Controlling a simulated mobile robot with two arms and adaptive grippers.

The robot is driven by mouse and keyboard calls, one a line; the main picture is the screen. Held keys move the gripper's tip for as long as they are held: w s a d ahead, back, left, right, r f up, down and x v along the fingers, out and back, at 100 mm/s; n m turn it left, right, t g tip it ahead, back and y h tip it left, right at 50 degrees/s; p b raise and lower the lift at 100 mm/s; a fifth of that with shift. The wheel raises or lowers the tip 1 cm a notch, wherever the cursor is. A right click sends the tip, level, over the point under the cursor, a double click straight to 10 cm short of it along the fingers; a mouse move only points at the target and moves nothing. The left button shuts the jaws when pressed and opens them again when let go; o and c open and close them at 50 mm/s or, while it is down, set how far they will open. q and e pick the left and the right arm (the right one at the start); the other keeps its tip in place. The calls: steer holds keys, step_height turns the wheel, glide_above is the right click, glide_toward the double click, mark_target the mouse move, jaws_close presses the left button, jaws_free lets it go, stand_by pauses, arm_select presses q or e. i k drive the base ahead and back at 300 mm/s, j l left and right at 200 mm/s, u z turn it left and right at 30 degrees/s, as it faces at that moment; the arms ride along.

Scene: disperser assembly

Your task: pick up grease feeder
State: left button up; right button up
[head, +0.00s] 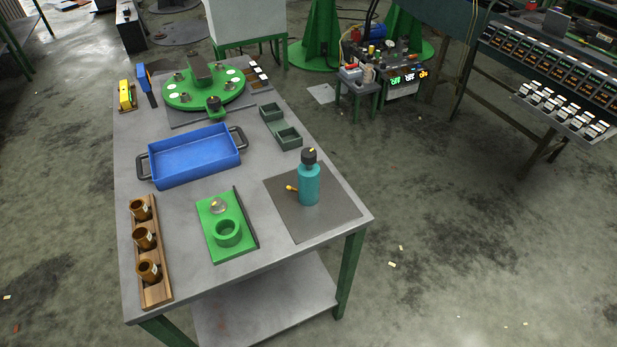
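A teal bottle (309,186) with a dark cap stands upright on a dark grey mat (328,222) at the table's right front corner. It looks like the grease feeder, though no label can be read. A small yellow-tipped piece (292,188) shows at the bottle's left side; I cannot tell whether it is joined to the bottle. Neither of my grippers is in view, and nothing touches the bottle.
On the table (185,211) are a blue tray (194,160), a green fixture (228,233), a wooden rack (157,285) with brown cups, dark green bins (289,138) and a round green turntable (205,97). Open floor lies to the table's right.

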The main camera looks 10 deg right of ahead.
mark_target(308, 181)
steer(key=k+j, duration=0.15)
steer(key=j, duration=0.2)
steer(key=k+j+u, duration=0.15)
steer(key=j, duration=0.25)
steer(key=k+j, duration=0.2)
steer(key=j, duration=0.15)
steer(key=k+j+u, duration=0.1)
steer(key=j, duration=0.3)
steer(key=k+j, duration=0.15)
steer(key=j, duration=0.25)
steer(key=k+j+u, duration=0.15)
steer(key=j, duration=0.2)
